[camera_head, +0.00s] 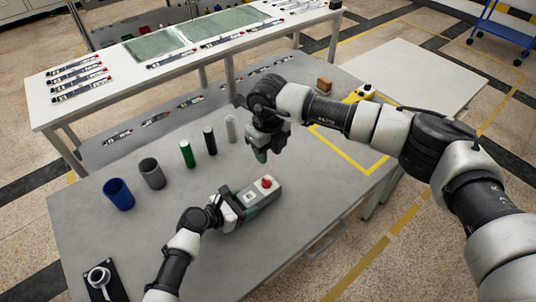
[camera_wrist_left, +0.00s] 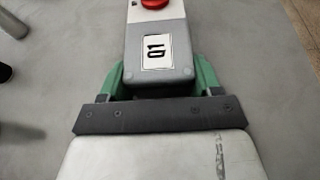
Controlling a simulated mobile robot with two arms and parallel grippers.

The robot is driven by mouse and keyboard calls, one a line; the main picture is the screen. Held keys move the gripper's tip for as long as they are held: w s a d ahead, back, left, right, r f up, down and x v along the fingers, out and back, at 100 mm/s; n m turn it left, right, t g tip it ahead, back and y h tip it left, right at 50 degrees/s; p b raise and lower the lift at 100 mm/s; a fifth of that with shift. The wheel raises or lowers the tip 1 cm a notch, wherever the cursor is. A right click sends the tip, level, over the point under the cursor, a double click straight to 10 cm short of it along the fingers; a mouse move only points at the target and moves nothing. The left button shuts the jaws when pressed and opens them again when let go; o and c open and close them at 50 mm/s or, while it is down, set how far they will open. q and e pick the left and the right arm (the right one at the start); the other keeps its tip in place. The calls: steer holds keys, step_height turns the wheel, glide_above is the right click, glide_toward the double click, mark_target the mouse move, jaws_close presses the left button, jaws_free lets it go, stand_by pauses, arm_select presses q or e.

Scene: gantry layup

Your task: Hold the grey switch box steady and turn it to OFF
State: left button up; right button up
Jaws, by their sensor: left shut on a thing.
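The grey switch box (camera_head: 257,195) lies on the grey table, with a red knob (camera_head: 267,183) on its top at the far end. In the left wrist view the box (camera_wrist_left: 158,58) carries a white label with black marks, and the red knob (camera_wrist_left: 154,3) is cut off by the top edge. My left gripper (camera_head: 246,203) is shut on the near end of the box, with green fingers on both sides of it (camera_wrist_left: 158,78). My right gripper (camera_head: 262,152) hangs above the table, behind the box and apart from it, pointing down. Its fingers look apart with nothing between them.
A blue cup (camera_head: 118,194), a grey cup (camera_head: 152,173), and green (camera_head: 187,154), black (camera_head: 210,141) and pale (camera_head: 231,129) cylinders stand left of the box.

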arm_select(q)
steer(key=o, duration=1.1)
steer(key=shift+o, duration=0.2)
